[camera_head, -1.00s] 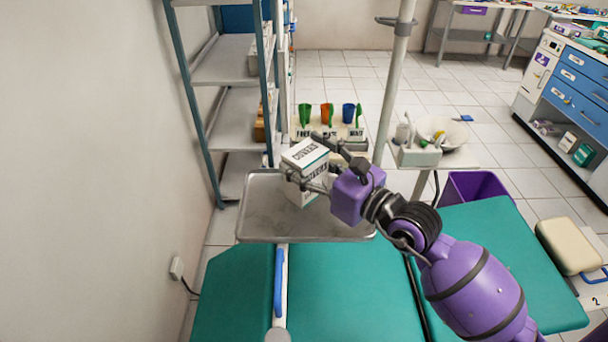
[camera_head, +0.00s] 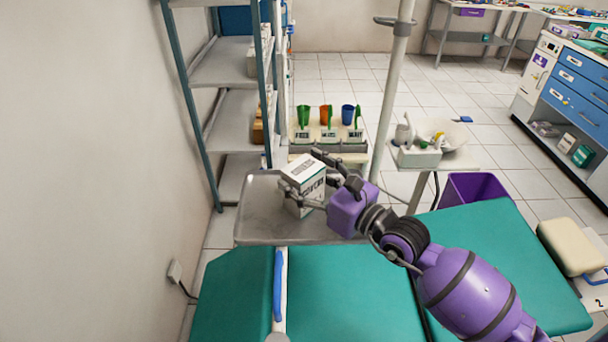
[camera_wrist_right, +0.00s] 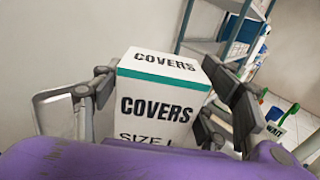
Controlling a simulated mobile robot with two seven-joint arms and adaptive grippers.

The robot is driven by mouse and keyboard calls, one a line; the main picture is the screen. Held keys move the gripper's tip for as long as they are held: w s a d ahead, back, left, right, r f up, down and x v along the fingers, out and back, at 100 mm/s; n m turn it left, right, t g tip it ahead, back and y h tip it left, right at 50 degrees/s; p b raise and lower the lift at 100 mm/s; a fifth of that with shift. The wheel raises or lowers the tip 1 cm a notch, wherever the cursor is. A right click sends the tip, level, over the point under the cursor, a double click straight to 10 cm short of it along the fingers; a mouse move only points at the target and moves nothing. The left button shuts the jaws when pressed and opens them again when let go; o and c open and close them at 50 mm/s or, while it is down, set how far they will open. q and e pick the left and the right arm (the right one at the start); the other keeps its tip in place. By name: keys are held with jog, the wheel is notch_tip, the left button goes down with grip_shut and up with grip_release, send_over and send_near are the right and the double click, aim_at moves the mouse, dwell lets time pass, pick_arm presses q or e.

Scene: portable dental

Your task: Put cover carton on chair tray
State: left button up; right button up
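The cover carton (camera_head: 303,187) is a white box with a green band, upright over the metal chair tray (camera_head: 258,220). In the right wrist view the carton (camera_wrist_right: 160,105) reads COVERS on its top and front. My right gripper (camera_head: 304,174) has one finger on each side of the carton and appears shut on it; in the wrist view its fingers (camera_wrist_right: 172,88) lie against both sides. The carton's base is low over the tray; whether it bears fully on it is hard to tell. My left gripper is not in view.
The green chair (camera_head: 345,285) lies in front of the tray. A grey shelf rack (camera_head: 230,115) stands behind left, by the wall. Labelled cups (camera_head: 327,118) stand behind the tray. A pole (camera_head: 392,90) rises to its right. The tray's left part is bare.

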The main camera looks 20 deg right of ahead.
jog(key=shift+o, duration=0.5)
jog(key=shift+r, duration=0.25)
jog(key=b+v, duration=0.1)
jog(key=v, duration=0.4)
jog(key=b+v, duration=0.1)
jog(key=v, duration=0.4)
jog(key=shift+s+d+f, duration=0.15)
jog(key=shift+s+f, duration=0.05)
jog(key=shift+s, duration=0.1)
jog(key=shift+s+d+r+b, duration=0.2)
jog(key=shift+s+d+b, duration=0.2)
jog(key=shift+s, duration=0.2)
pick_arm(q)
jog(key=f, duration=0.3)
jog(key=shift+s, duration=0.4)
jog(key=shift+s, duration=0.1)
